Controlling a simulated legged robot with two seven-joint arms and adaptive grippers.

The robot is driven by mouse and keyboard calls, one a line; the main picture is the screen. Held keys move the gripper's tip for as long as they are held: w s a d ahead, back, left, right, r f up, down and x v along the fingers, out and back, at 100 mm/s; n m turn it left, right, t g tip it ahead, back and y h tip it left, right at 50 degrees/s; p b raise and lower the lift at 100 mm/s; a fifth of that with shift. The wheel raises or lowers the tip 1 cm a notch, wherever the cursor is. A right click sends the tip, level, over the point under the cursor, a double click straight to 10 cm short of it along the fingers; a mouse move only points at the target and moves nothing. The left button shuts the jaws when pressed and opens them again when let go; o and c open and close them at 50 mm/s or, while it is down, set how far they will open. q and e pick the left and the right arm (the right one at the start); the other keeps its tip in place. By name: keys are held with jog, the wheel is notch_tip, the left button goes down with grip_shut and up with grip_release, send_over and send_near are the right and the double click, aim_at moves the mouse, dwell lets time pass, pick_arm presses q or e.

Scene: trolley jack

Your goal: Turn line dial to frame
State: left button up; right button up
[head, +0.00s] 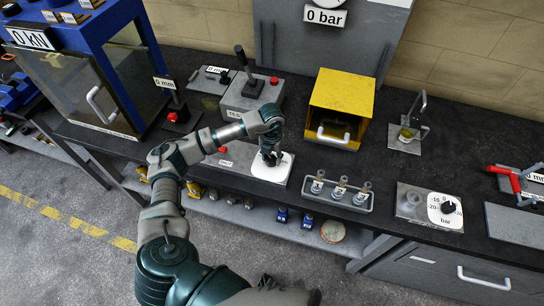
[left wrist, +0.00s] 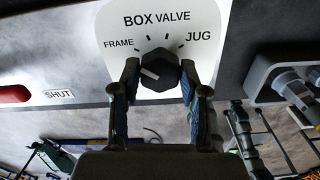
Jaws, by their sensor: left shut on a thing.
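The line dial is a black knob (left wrist: 158,72) on a white plate (left wrist: 115,22) marked FRAME at left, BOX VALVE at top and JUG at right. The knob's white pointer line points left and slightly up, to the FRAME side; whether it meets the FRAME tick exactly I cannot tell. My left gripper (left wrist: 158,80) is shut on the knob, with one finger on each side. In the head view, my left gripper (head: 271,155) comes down over the white plate (head: 270,172) and hides most of the knob. My right gripper is not in view.
A red button (left wrist: 14,94) and a SHUT label sit left of the plate. A tray with several small bottles (head: 340,189) stands to the right. A yellow box (head: 343,92) and a lever unit (head: 250,95) stand behind. A gauge dial (head: 445,210) is farther right.

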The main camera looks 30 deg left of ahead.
aim_at(271, 158)
pick_arm(q)
jog(key=shift+w+a+r+n, duration=0.15)
jog(key=shift+r+n, duration=0.15)
jog(key=shift+n, duration=0.4)
jog(key=o, duration=0.9)
jog(key=shift+o, duration=1.2)
jog(key=shift+f, duration=0.15)
notch_tip(271, 158, up, 12)
